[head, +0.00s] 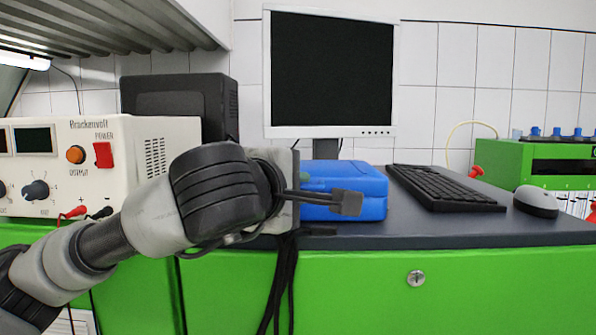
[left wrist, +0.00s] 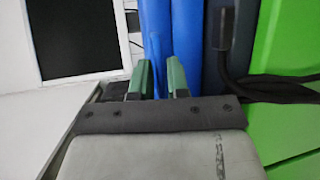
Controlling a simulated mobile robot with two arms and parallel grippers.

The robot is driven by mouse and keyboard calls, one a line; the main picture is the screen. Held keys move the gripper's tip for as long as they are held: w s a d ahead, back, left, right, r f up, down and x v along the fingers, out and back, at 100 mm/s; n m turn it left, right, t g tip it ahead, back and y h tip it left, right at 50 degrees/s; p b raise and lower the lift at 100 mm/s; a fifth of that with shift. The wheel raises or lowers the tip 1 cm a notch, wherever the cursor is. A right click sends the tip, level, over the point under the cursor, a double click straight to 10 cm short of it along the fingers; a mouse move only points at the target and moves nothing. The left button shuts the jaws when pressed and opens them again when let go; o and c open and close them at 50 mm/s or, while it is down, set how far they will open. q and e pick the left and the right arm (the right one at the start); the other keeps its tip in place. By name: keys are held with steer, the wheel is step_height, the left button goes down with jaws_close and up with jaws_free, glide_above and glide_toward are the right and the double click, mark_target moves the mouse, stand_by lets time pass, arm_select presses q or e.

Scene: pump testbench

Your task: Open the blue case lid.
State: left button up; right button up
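The blue case (head: 362,182) lies flat and shut on the dark worktop, below the monitor. In the left wrist view its blue side (left wrist: 187,35) fills the middle, turned on its side, with a dark seam between two blue bands. My left gripper (head: 315,184) is at the case's left front, partly hidden by my own wrist. In the left wrist view, the green fingers of my left gripper (left wrist: 160,65) stand apart, with a thin blue part of the case showing between them. I cannot tell whether they touch it. My right gripper is not in view.
A monitor (head: 330,70) stands behind the case. A keyboard (head: 445,188) and mouse (head: 536,201) lie to its right. A white power supply (head: 150,145) stands at the left. The worktop's front edge runs just before the case, above green cabinet fronts (head: 470,290).

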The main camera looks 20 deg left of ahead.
arm_select(q)
steer(key=shift+w+d+f, duration=0.1)
steer(key=shift+w+f, duration=0.05)
steer(key=shift+w, duration=0.4)
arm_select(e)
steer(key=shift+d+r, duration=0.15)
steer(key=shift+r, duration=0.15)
arm_select(q)
jaws_close()
